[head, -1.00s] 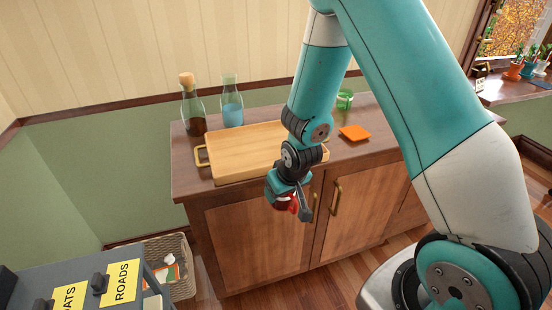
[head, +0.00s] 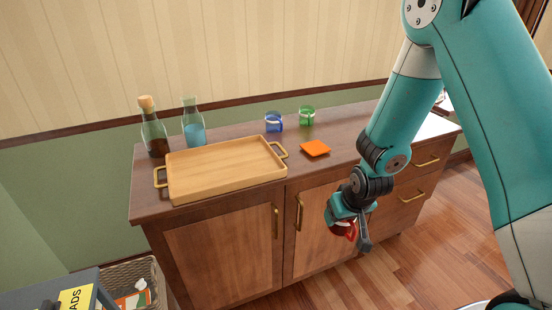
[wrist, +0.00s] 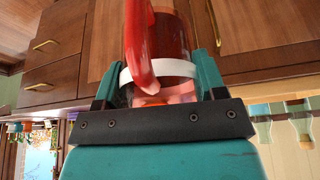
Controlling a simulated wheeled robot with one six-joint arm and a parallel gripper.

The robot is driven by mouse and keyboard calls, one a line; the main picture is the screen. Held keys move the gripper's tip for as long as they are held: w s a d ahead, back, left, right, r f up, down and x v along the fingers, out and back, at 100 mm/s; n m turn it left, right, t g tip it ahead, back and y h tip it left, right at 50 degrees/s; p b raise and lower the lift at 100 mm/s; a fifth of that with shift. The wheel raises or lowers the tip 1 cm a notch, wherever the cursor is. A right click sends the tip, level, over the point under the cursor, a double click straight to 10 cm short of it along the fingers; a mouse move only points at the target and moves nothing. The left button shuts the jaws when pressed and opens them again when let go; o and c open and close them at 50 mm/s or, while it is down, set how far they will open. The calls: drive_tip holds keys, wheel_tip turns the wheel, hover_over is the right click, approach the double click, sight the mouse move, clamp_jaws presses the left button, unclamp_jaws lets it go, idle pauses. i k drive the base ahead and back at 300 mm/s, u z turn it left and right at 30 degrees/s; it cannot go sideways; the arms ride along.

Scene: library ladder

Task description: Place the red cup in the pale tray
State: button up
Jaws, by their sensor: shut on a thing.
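The pale wooden tray (head: 222,172) with brass handles sits on the left part of the cabinet top, and it looks empty. My gripper (head: 346,222) is in front of the cabinet doors, lower than the cabinet top and right of the tray. It is shut on the red cup (head: 343,229), of which only a small part shows in the head view. In the wrist view the red cup (wrist: 172,35) with its red handle and a white band sits between the two fingers (wrist: 158,90).
On the cabinet top (head: 240,212) stand a corked dark bottle (head: 154,135), a blue-filled bottle (head: 193,125), a blue cup (head: 274,122), a green cup (head: 307,116) and an orange square (head: 315,148). A basket (head: 130,275) stands on the floor at lower left.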

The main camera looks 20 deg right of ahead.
sight(226, 171)
drive_tip(key=z, duration=0.45)
drive_tip(key=i, duration=0.45)
drive_tip(key=u, duration=1.45)
